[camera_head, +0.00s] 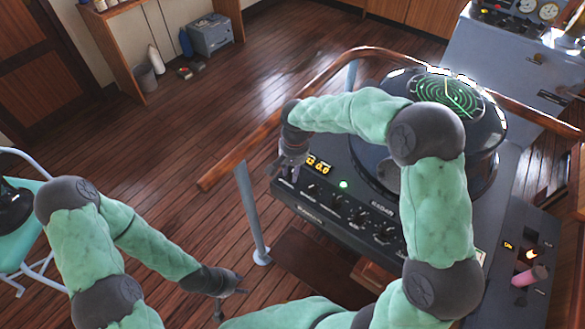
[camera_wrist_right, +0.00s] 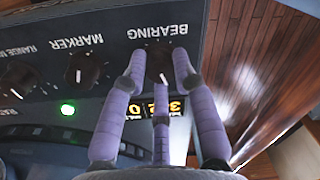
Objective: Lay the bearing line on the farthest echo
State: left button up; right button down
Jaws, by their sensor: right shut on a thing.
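The radar console (camera_head: 335,222) has a round screen (camera_head: 450,90) on top with green rings and a pale line; the echoes are too small to tell apart. My right gripper (camera_head: 288,176) is at the console's left end, shut on the BEARING knob (camera_wrist_right: 159,62), which shows between its fingers in the right wrist view. The lit orange bearing readout (camera_head: 318,166) is beside the knob; its digits are partly hidden behind a finger in the wrist view. My left gripper (camera_head: 231,298) is open and empty, low over the floor.
The MARKER knob (camera_wrist_right: 83,68) and the range knob (camera_wrist_right: 20,82) are beside the BEARING knob. A green lamp (camera_wrist_right: 67,109) glows nearby. A wooden handrail (camera_head: 265,128) on grey posts curves around the console. A side panel (camera_head: 520,265) has a pink lever.

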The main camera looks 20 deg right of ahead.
jog(key=n+p, duration=0.1)
jog(key=n, duration=0.3)
jog(key=shift+r+n+p, duration=0.1)
jog(key=shift+n+p, duration=0.3)
jog(key=n+p, duration=0.1)
jog(key=n, duration=0.2)
jog(key=shift+n, duration=0.3)
jog(key=n+p, duration=0.1)
jog(key=n, duration=0.3)
jog(key=shift+g+p, duration=0.3)
jog(key=shift+p, duration=0.1)
jog(key=shift+w+n+p, duration=0.1)
jog(key=shift+n+p, duration=0.4)
jog(key=shift+n, duration=1.2)
jog(key=c, duration=1)
grip_release()
